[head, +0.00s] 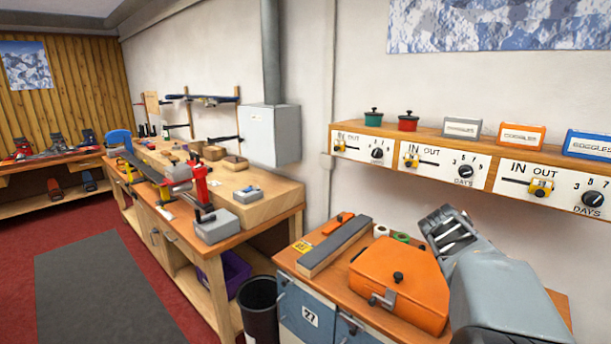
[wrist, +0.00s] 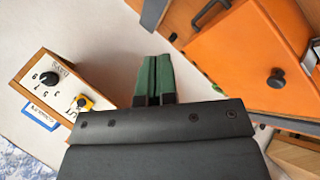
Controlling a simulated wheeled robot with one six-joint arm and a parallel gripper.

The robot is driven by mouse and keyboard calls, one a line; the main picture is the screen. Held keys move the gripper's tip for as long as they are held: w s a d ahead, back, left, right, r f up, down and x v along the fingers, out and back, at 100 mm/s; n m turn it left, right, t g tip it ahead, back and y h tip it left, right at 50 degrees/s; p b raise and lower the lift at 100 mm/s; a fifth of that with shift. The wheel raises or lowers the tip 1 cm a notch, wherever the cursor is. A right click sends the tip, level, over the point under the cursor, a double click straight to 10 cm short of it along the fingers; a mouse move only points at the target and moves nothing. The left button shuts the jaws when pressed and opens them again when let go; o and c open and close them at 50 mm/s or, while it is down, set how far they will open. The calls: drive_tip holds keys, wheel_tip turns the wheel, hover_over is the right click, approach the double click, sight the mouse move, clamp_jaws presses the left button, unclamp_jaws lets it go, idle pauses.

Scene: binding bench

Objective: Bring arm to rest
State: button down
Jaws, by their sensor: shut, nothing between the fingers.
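My gripper (wrist: 154,80) shows in the wrist view with its two green fingers side by side, shut and empty. In the head view my grey arm rises at the lower right, beside the orange box (head: 400,283) on the cabinet top. The fingertips cannot be made out clearly there. The orange box, with a dark knob and a handle, also fills the upper right of the wrist view (wrist: 240,55). The fingers look apart from it.
The cabinet top (head: 310,285) also holds a grey-topped bar (head: 335,247) and small rolls (head: 400,237). A wall shelf (head: 440,140) with sliders, dials, pots and goggles boxes runs above. A bench (head: 255,210) with vises stands left; a black bin (head: 258,305) stands between.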

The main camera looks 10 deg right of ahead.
drive_tip(key=s+a+f+n+t+y, duration=0.1)
drive_tip(key=a+f+y, duration=0.2)
drive_tip(key=a, duration=0.7)
drive_tip(key=s+a+f+n+t+y, duration=0.1)
drive_tip(key=s+a+f+y, duration=0.1)
drive_tip(key=a, duration=0.8)
drive_tip(key=s+a+f+n+t+y, duration=0.1)
drive_tip(key=s+a+f+y, duration=0.1)
drive_tip(key=a, duration=0.9)
wheel_tip(320, 180, down, 2)
drive_tip(key=shift+f+n+t+y, duration=0.25)
drive_tip(key=shift+n+t+y, duration=0.05)
drive_tip(key=shift+y, duration=0.6)
drive_tip(key=shift+w, duration=0.1)
